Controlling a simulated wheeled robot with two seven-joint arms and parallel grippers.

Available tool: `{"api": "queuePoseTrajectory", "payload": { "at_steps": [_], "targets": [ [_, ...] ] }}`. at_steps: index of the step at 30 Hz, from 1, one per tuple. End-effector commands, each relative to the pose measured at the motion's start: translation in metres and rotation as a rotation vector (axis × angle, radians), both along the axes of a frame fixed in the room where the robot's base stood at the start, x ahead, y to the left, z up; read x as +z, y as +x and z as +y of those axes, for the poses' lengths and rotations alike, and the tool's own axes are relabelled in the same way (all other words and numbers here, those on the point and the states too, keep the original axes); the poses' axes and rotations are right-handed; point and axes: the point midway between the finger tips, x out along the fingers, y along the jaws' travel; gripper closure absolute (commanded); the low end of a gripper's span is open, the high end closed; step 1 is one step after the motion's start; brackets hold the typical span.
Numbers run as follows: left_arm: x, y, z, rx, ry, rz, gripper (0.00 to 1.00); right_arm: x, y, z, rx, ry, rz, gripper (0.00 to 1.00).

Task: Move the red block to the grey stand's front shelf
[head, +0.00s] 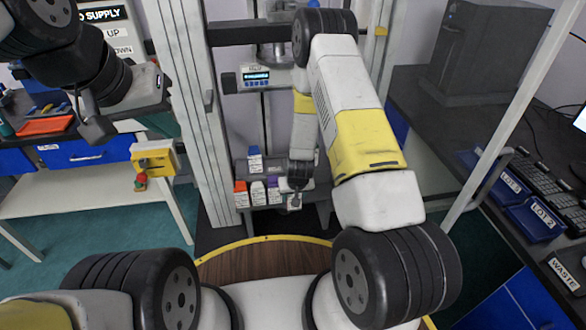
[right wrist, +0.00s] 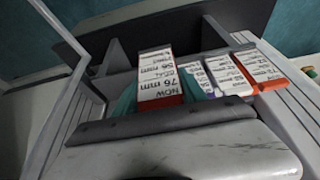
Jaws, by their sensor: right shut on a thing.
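The grey stand (head: 240,169) is at the middle of the head view and holds several small labelled blocks. My right gripper (head: 295,199) is at the right part of the stand. In the right wrist view its teal fingers are on both sides of a red block (right wrist: 160,99) with a white label reading "76 mm", and it is shut on that block. The block's lower end is hidden, so I cannot tell whether it touches the stand. In the head view the gripper mostly hides it. My left gripper (head: 96,122) hangs at upper left, away from the stand; its jaw opening is unclear.
An orange-red block (head: 241,194) with a white label stands at the stand's left, beside other labelled blocks, one purple (head: 273,187). A blue-topped block (head: 255,160) sits higher. Grey uprights flank the stand. Blue lot trays (head: 537,218) are on the right bench.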

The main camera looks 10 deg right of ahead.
Motion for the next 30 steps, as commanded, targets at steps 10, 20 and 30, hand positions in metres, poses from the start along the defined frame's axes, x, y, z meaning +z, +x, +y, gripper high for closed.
{"api": "queuePoseTrajectory", "payload": {
  "at_steps": [10, 20, 30],
  "targets": [
    [0.000, 0.000, 0.000, 0.000, 0.000, 0.000, 1.00, -0.007, 0.067, -0.033, 0.000, 0.000, -0.001, 0.97],
    [0.000, 0.000, 0.000, 0.000, 0.000, 0.000, 1.00, -0.026, 0.078, -0.040, 0.001, 0.000, 0.004, 0.97],
    [0.000, 0.000, 0.000, 0.000, 0.000, 0.000, 1.00, -0.043, 0.080, -0.040, 0.001, 0.001, -0.001, 0.97]
  ]
}}
